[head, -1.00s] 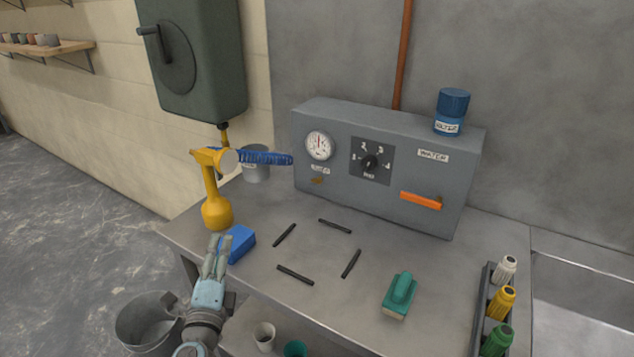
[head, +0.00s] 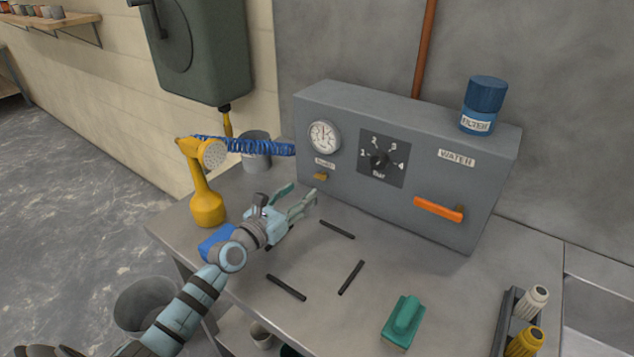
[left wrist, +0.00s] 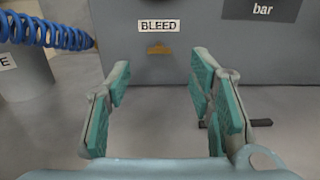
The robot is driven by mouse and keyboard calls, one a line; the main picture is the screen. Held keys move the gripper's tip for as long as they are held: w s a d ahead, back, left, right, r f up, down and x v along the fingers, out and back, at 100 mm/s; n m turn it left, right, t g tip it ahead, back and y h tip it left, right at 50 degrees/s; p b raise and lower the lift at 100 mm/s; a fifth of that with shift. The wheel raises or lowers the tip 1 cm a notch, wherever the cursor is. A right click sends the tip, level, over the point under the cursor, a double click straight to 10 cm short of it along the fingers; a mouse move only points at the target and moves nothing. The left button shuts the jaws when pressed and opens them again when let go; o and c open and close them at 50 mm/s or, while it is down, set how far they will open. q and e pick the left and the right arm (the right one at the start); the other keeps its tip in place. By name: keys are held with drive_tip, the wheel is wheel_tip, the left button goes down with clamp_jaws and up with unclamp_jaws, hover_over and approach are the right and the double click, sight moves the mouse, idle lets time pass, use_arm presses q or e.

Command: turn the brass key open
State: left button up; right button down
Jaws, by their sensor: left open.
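The brass key (head: 320,176) sits low on the left of the grey control box's front (head: 345,195), under a small label. In the left wrist view the brass key (left wrist: 160,49) shows straight ahead, below the label BLEED (left wrist: 158,26), and looks roughly level. My left gripper (head: 304,194) is open and empty, just in front of the box and short of the key. In the left wrist view its teal-padded fingers (left wrist: 160,85) stand wide apart, with the key beyond and between them. My right gripper is not in view.
A yellow shower head (head: 207,185) with a blue coiled hose (head: 245,147) stands left of the box. An orange lever (head: 438,209), a dial (head: 380,160) and a gauge (head: 324,136) are on the front. Black bars (head: 286,287) and a green float (head: 404,322) lie on the bench.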

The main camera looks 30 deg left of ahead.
sight(318, 178)
use_arm(q)
drive_tip(key=w+b, duration=0.1)
drive_tip(key=w, duration=0.1)
drive_tip(key=w+b, duration=0.1)
drive_tip(key=w, duration=0.2)
drive_tip(key=w+d+f+b, duration=0.1)
drive_tip(key=w, duration=0.2)
drive_tip(key=shift+w+r, duration=0.25)
drive_tip(key=shift+r, duration=0.05)
